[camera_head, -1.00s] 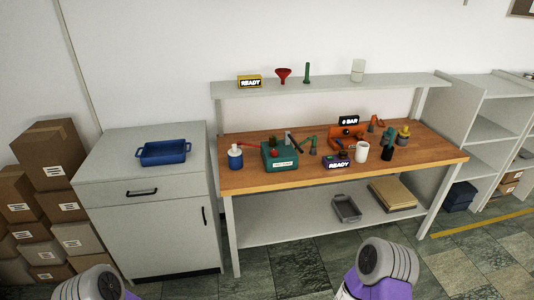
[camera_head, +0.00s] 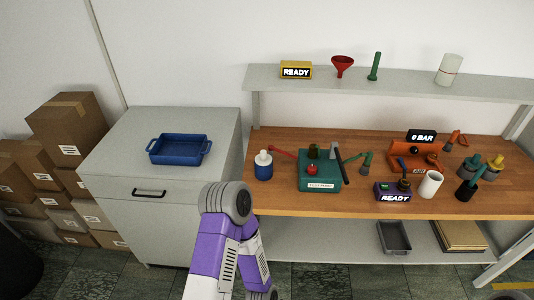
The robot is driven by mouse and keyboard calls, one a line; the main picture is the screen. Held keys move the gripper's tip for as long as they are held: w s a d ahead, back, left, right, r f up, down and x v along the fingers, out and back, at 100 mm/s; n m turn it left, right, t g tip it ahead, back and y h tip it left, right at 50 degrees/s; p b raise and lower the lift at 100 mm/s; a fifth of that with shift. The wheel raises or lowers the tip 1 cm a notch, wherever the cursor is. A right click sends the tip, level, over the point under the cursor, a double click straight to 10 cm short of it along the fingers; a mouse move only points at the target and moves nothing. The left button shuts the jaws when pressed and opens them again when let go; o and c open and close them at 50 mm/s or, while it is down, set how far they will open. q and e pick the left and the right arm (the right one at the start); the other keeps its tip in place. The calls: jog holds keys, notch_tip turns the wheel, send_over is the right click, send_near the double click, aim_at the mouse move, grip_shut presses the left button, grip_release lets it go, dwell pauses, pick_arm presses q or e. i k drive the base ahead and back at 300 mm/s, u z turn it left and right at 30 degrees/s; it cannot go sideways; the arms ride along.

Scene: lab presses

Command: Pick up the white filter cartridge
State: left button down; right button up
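A white cylinder with a thin reddish band (camera_head: 449,69), which looks like the filter cartridge, stands upright at the right part of the wall shelf (camera_head: 400,86). A second white cylinder, cup-like (camera_head: 431,184), stands on the wooden bench top beside the purple READY box (camera_head: 393,191). Neither of my grippers shows. One of my purple and white arms rises at the bottom centre, in front of the bench's left end, and its gripper is out of view. Nothing touches either white cylinder.
The shelf also holds a yellow READY sign (camera_head: 296,70), a red funnel (camera_head: 342,66) and a green tapered piece (camera_head: 374,66). A green box device (camera_head: 319,173), an orange press (camera_head: 413,156) and bottles crowd the bench (camera_head: 510,194). A blue tray (camera_head: 180,149) sits on the grey cabinet (camera_head: 112,152).

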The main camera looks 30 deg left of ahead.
aim_at(263, 159)
jog(key=u, duration=0.8)
jog(key=i, duration=0.85)
jog(key=u, duration=1)
